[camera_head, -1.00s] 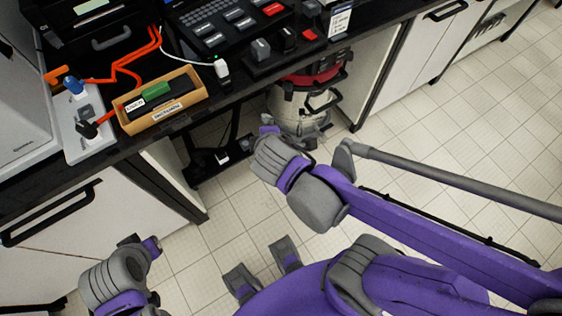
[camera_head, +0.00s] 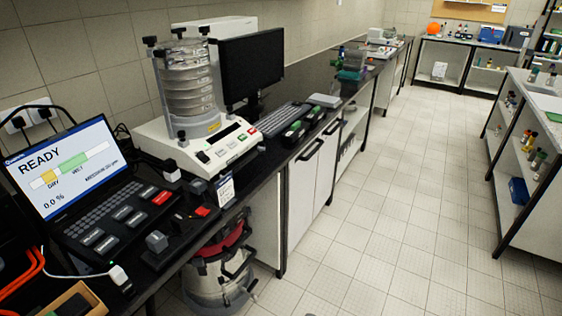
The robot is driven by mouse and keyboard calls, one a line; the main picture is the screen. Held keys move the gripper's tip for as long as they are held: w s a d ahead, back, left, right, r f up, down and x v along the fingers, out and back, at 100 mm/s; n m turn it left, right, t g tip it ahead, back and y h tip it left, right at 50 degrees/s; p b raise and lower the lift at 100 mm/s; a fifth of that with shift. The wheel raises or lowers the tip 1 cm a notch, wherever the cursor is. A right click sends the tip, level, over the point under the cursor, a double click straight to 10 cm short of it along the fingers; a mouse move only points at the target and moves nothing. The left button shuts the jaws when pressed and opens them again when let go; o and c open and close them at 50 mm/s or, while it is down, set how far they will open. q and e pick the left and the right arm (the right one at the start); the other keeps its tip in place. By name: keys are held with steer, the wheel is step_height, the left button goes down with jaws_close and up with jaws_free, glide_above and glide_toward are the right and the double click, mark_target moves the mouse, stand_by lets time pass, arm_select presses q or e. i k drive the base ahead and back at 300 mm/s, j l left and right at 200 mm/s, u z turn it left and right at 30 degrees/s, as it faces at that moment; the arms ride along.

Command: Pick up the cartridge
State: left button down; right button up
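I cannot make out a cartridge for certain in the current head view. A corner of a wooden box (camera_head: 76,302) shows at the bottom left, on the black bench; its contents are cut off by the picture edge. Two dark blocks with green parts, one nearer (camera_head: 292,133) and one farther (camera_head: 314,114), lie near the bench's front edge beside a keyboard (camera_head: 280,118). I cannot tell what they are. Neither of my grippers is in view.
A laptop (camera_head: 62,170) reading READY, a sieve shaker (camera_head: 188,85) and a monitor (camera_head: 252,66) stand on the bench. A steel vacuum with a red top (camera_head: 222,262) stands below. Open tiled floor (camera_head: 400,220) runs between this bench and the right-hand shelves (camera_head: 525,170).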

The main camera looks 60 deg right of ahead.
mark_target(317, 114)
steer(key=z, duration=2.25)
